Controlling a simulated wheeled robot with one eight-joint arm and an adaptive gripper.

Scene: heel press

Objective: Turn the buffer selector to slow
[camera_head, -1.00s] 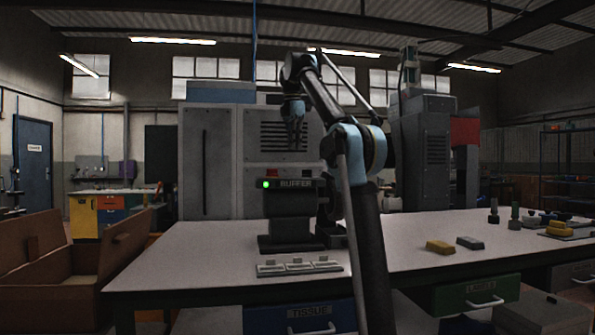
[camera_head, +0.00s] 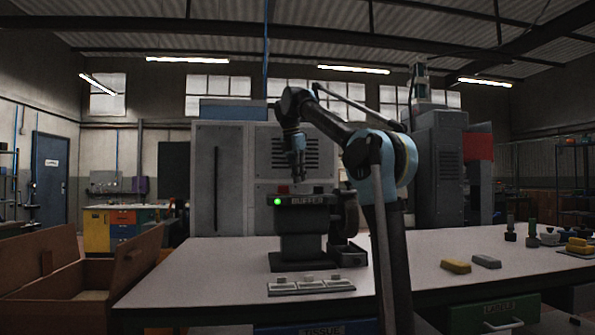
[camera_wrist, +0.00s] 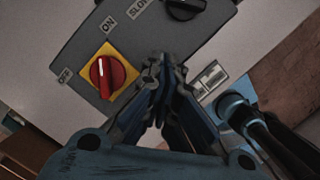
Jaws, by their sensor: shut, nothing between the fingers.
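The buffer (camera_head: 301,236) stands on the bench in the head view, with a lit green lamp (camera_head: 277,201) on its front. In the wrist view its grey top panel (camera_wrist: 75,48) carries a black selector knob (camera_wrist: 185,6), cut off by the top edge, beside a "SLOW" label (camera_wrist: 139,8). Its setting is unclear. A red knob (camera_wrist: 107,76) sits on a yellow plate with "OFF" and "ON" labels. My gripper (camera_head: 298,180) is shut and empty, pointing down just above the buffer; in the wrist view its fingertips (camera_wrist: 166,62) appear between the two knobs. I see no contact.
A pale three-part tray (camera_head: 311,287) lies before the buffer. Yellow (camera_head: 456,266) and grey (camera_head: 486,261) blocks lie on the bench (camera_head: 205,268) to the right. The bench left of the buffer is clear.

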